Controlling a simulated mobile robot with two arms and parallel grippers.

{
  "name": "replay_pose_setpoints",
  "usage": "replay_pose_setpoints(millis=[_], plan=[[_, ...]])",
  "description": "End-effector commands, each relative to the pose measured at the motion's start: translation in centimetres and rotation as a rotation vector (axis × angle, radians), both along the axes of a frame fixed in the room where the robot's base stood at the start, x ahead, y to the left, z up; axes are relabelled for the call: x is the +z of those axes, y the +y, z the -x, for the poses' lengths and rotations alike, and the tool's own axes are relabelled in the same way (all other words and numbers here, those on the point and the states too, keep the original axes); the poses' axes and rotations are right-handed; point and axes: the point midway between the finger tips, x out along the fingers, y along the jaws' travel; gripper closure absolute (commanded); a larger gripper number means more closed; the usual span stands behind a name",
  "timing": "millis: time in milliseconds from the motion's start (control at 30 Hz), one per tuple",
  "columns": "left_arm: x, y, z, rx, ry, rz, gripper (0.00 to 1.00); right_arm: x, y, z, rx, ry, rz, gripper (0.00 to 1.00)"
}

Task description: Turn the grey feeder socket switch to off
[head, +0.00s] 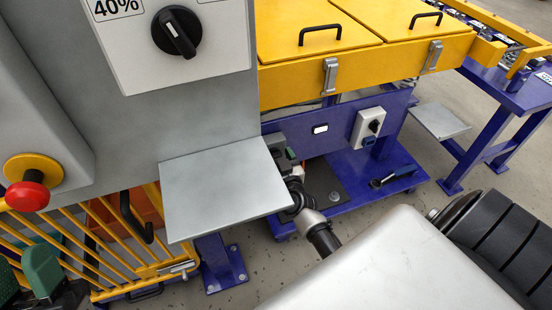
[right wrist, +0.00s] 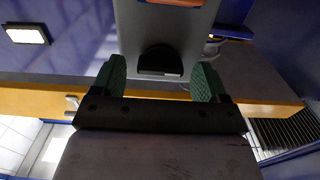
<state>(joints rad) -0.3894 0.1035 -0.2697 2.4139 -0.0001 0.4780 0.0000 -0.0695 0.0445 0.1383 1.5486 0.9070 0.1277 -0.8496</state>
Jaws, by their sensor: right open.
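The grey switch box (right wrist: 150,28) fills the upper middle of the right wrist view, with an orange part at the picture's top edge. Its black knob (right wrist: 160,62) lies between the green fingertips of my right gripper (right wrist: 160,82). The fingers are spread on both sides and I see no contact with the knob. In the head view my right gripper (head: 290,155) is small, left of the lit lamp, and hides most of this box. My left gripper (head: 24,272) is at the lower left corner, cut off, its green pads apart with nothing visible between.
A white switch box (head: 368,122) with a blue socket is right of the lamp (head: 320,128). A grey shelf plate (head: 220,188) juts out close to my right gripper. A yellow fence (head: 95,245) and red stop button (head: 27,196) are at left.

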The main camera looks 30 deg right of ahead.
Motion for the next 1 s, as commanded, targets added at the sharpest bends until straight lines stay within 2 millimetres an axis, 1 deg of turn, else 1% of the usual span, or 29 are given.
replay_pose_setpoints(millis=[33, 300, 333, 367, 667, 867, 1000], plan=[[0.0, 0.0, 0.0, 0.000, 0.000, 0.000, 0.57, 0.0, 0.0, 0.0, 0.000, 0.000, 0.000, 0.27], [0.0, 0.0, 0.0, 0.000, 0.002, -0.001, 0.57, 0.0, 0.0, 0.0, 0.000, 0.000, 0.000, 0.68], [0.0, 0.0, 0.0, 0.000, 0.002, -0.001, 0.57, 0.0, 0.0, 0.0, 0.000, 0.000, 0.000, 0.73], [0.0, 0.0, 0.0, 0.000, 0.002, -0.001, 0.57, 0.0, 0.0, 0.0, 0.000, 0.000, 0.000, 0.75], [0.0, -0.1, -0.3, 0.000, 0.024, -0.007, 0.57, 0.1, 0.0, 0.0, 0.000, -0.011, -0.041, 0.75], [-0.8, -0.1, -1.4, 0.009, 0.125, -0.037, 0.57, 0.1, -0.1, 0.0, 0.001, -0.037, -0.149, 0.75], [-1.5, -0.2, -2.1, 0.013, 0.205, -0.062, 0.57, 0.1, -0.1, 0.1, 0.000, -0.064, -0.260, 0.75]])
